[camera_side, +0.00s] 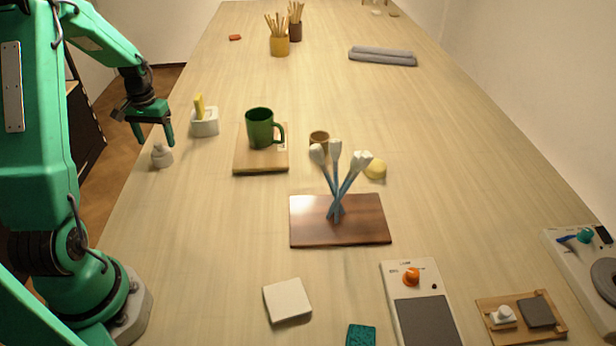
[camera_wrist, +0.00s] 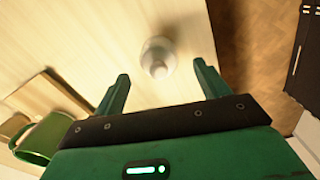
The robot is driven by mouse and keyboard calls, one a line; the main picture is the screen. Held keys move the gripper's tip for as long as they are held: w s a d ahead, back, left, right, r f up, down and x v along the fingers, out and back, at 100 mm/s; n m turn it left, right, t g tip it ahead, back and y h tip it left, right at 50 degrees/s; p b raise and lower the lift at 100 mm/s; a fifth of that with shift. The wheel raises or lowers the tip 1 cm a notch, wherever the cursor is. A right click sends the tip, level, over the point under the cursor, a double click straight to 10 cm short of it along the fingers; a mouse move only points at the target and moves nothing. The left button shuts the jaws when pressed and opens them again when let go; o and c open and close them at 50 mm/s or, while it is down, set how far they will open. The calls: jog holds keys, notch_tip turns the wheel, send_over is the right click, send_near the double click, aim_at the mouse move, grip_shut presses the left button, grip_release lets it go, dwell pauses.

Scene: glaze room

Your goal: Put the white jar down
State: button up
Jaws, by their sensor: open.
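The white jar (camera_side: 162,156), small with a knob-like top, stands upright on the table (camera_side: 215,240) near its left edge. My gripper (camera_side: 155,141) is open just above and beside it in the side view. In the wrist view the jar (camera_wrist: 157,58) lies beyond the tips of my gripper (camera_wrist: 160,82), roughly in line with the gap between the two green fingers. Nothing is between the fingers, and they appear apart from the jar.
A white holder with a yellow item (camera_side: 205,122) stands right of the jar. A green mug (camera_side: 260,127) sits on a wooden board (camera_side: 262,167). The table's left edge is close to the jar; the table front left is clear.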

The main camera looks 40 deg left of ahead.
jog(key=shift+r, duration=1.1)
